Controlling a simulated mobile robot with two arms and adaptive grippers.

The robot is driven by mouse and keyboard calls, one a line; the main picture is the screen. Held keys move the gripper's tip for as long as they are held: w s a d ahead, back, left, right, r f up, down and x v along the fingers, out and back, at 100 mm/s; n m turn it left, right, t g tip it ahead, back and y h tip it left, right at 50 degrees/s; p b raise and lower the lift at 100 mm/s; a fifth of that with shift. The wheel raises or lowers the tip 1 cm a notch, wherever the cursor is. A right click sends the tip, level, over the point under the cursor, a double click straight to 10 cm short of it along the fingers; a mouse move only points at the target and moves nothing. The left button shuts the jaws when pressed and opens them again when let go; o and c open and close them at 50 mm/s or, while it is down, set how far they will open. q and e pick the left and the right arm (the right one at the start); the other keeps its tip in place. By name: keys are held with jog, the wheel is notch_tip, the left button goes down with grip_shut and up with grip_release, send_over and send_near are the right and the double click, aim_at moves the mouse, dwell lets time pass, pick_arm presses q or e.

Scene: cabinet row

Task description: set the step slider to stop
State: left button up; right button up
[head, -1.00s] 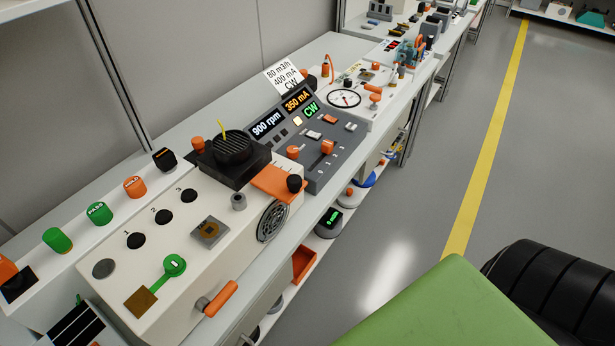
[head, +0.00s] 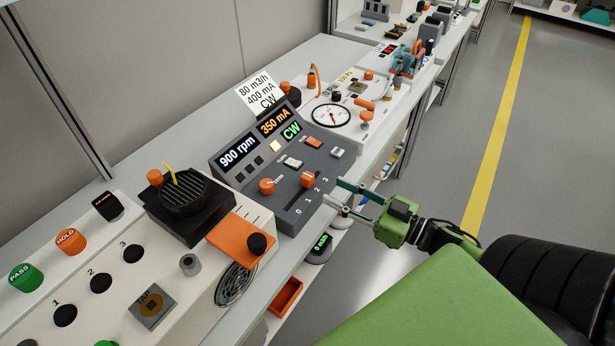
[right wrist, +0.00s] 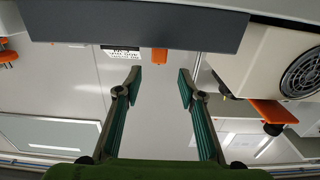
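The step slider is an orange knob (head: 308,180) in a slot on a dark grey console (head: 262,211). Marks 0 to 3 run beside the slot, 0 at the near end. The knob stands toward the far, higher-numbered end; its exact mark is hard to tell. My right gripper (head: 335,192) is open and empty, just right of the console's front edge, apart from the knob. In the right wrist view its two fingers (right wrist: 160,80) are spread, and an orange knob (right wrist: 160,55), apparently the slider, shows between and beyond them. My left gripper is not in view.
The console reads 900 rpm, 350 mA and CW, with an orange rotary knob (head: 267,186) left of the slider. A white card (head: 260,95) stands behind. A machine with an orange plate (head: 240,238) stands left, a dial panel (head: 332,116) right. The aisle floor is clear.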

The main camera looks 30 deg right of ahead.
aim_at(312, 180)
jog(key=x, duration=0.9)
jog(key=shift+w, duration=0.3)
jog(key=shift+a, duration=0.1)
grip_shut()
